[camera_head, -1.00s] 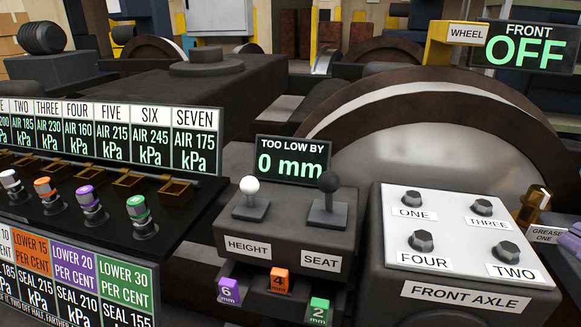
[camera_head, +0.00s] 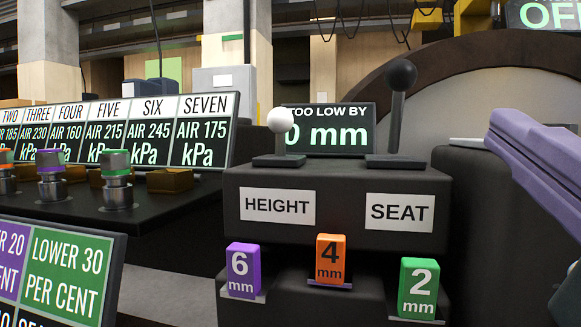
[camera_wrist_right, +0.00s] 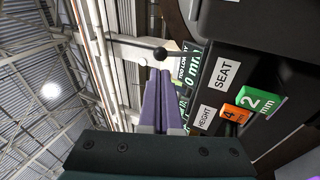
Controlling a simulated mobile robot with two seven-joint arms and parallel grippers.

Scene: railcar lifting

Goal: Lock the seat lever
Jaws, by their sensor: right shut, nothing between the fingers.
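The seat lever (camera_head: 397,108) has a black ball knob on a dark upright stem. It stands on the dark control box (camera_head: 336,178) above the SEAT label (camera_head: 400,212). My right gripper (camera_head: 500,128) comes in from the right edge, its purple fingers right of the lever and apart from it. In the right wrist view the fingers (camera_wrist_right: 161,75) are shut together and empty. The lever's black knob (camera_wrist_right: 160,53) shows just beyond their tips. My left gripper is not in view.
The white-knobbed height lever (camera_head: 281,125) stands left of the seat lever. A screen (camera_head: 330,128) behind them reads 0 mm. Purple 6 mm (camera_head: 243,268), orange 4 mm (camera_head: 331,260) and green 2 mm (camera_head: 418,287) blocks sit below. A large wheel (camera_head: 450,105) is behind.

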